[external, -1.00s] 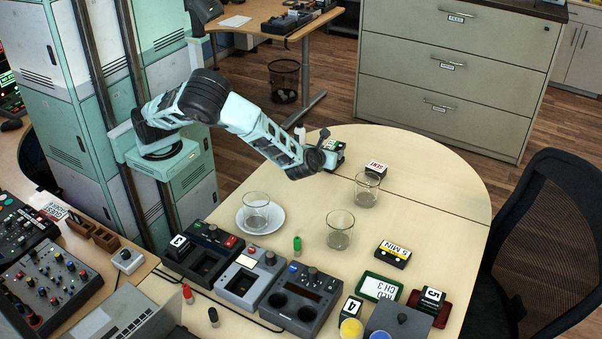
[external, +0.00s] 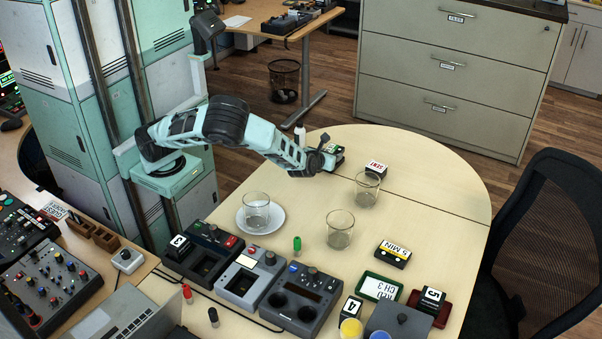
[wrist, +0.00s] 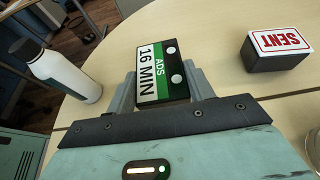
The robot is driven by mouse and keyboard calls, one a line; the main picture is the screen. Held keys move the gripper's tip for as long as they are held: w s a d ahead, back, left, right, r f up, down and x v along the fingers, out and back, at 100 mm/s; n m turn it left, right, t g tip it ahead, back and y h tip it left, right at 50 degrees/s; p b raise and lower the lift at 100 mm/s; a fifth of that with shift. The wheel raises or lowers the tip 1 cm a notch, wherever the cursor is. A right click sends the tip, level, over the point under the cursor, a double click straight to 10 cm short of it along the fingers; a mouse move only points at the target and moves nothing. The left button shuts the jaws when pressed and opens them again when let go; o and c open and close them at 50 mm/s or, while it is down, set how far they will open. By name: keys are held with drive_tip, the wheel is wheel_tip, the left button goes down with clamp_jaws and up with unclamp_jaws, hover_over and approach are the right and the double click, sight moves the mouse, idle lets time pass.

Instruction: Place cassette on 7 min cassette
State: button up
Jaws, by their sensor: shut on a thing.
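A black cassette with a green and white label reading ADS 16 MIN (wrist: 160,70) is between the two fingers of my gripper (wrist: 167,80) in the wrist view. My gripper (external: 326,160) is shut on it over the far side of the round-ended table (external: 440,190). In the external view the held cassette (external: 335,149) is partly hidden by my gripper. I cannot tell whether it touches the tabletop. A black cassette with a yellow and white label (external: 393,254) lies on the table to the lower right. Its number is hard to read, and I see no clear 7 min label.
A block labelled SENT (external: 376,169) stands right of my gripper, near two glasses (external: 367,190) (external: 340,230). A white bottle (wrist: 65,72) stands to the left. A glass on a saucer (external: 274,222), consoles (external: 300,297) and a green-framed sign (external: 380,287) are nearer the camera.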

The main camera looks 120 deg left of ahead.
drive_tip(key=shift+f, duration=0.75)
drive_tip(key=shift+f, duration=0.1)
drive_tip(key=o, duration=1)
